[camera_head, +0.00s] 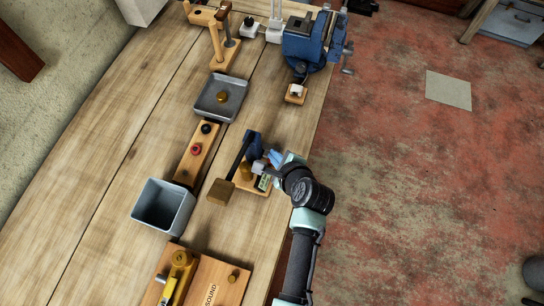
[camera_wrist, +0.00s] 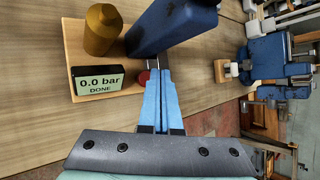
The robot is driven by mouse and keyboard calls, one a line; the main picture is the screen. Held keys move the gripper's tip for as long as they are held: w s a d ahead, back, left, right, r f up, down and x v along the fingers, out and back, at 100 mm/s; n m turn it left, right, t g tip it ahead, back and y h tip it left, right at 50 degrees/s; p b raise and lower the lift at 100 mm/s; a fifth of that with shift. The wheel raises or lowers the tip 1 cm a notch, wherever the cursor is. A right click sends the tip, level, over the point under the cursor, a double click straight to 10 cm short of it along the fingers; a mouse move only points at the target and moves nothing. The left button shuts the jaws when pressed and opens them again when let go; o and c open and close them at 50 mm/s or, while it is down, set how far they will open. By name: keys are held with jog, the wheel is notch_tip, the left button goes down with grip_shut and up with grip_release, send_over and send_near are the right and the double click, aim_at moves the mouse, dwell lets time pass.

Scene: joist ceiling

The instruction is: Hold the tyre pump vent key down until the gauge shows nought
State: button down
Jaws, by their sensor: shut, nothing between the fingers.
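The tyre pump stands on a wooden base near the table's right edge, with a blue body (camera_head: 253,146) and a brass cylinder (camera_wrist: 101,30). Its gauge (camera_wrist: 98,84) shows "0.0 bar" and "DONE" in the wrist view; it also shows in the head view (camera_head: 264,183). A small red round part (camera_wrist: 142,78), which looks like the vent key, is partly hidden behind my fingers. My gripper (camera_wrist: 159,74) is shut and empty, its blue fingertips right at the red part. I cannot tell whether they touch or press it.
A dark arm with a wooden block (camera_head: 221,191) juts left of the pump. A grey bin (camera_head: 163,206), a wooden strip with red and black knobs (camera_head: 197,155) and a grey tray (camera_head: 221,98) lie further left. A blue vise (camera_head: 303,45) stands at the back.

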notch_tip(320, 180, up, 5)
jog(key=p, duration=0.5)
jog(key=shift+w+r, duration=0.1)
dwell(0.5)
